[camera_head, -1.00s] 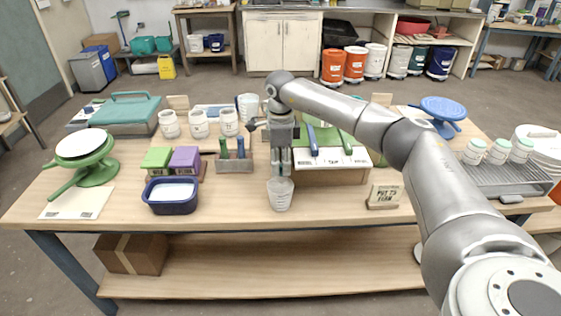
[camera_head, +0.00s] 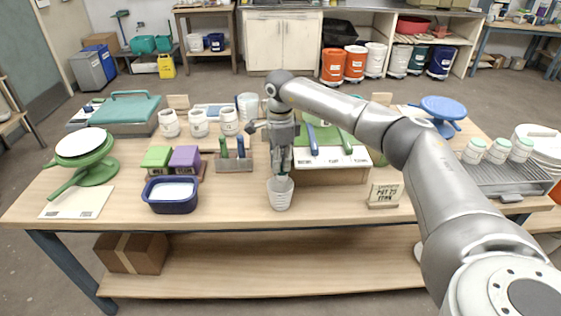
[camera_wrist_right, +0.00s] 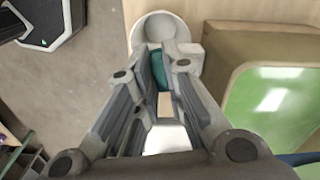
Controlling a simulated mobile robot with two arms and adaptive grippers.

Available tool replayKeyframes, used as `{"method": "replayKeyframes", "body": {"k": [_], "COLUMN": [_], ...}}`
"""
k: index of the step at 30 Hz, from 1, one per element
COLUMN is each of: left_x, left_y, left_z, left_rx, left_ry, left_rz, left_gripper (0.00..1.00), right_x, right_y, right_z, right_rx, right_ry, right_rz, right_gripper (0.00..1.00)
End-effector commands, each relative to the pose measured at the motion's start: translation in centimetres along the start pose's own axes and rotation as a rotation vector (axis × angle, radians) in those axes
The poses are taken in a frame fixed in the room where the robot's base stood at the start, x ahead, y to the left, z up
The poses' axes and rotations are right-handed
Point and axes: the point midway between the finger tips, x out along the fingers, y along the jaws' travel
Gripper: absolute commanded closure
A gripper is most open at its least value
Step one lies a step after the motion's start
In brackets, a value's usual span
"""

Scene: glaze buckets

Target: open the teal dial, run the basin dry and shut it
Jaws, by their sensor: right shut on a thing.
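My right gripper (camera_head: 282,170) points down in front of the wooden stand, just above a white ribbed cup (camera_head: 280,198). In the right wrist view its fingers (camera_wrist_right: 158,78) are closed around a small teal part (camera_wrist_right: 160,66), apparently the teal dial. In the head view the fingers hide most of this part. The cup also shows in the wrist view (camera_wrist_right: 160,24), beyond the fingertips; its contents cannot be made out. The blue basin (camera_head: 170,207) at the left holds something white. My left gripper is out of view.
A stand (camera_head: 330,177) with a lettered white front and blue and green handles is right of the gripper. A brush holder (camera_head: 233,163) is close at its left. The front table strip is mostly clear.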

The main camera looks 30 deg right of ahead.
Motion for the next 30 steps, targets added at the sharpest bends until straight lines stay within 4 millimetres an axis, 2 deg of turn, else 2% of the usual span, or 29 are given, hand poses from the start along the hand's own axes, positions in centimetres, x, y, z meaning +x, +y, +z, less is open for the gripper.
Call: {"method": "replayKeyframes", "body": {"k": [30], "left_x": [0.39], "left_y": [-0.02], "left_z": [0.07], "left_rx": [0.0], "left_ry": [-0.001], "left_rz": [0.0], "left_gripper": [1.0], "right_x": [-0.13], "right_y": [0.23], "right_z": [-0.13], "right_rx": [-0.923], "right_ry": [-0.001], "right_rz": [-0.004], "right_gripper": [1.0]}}
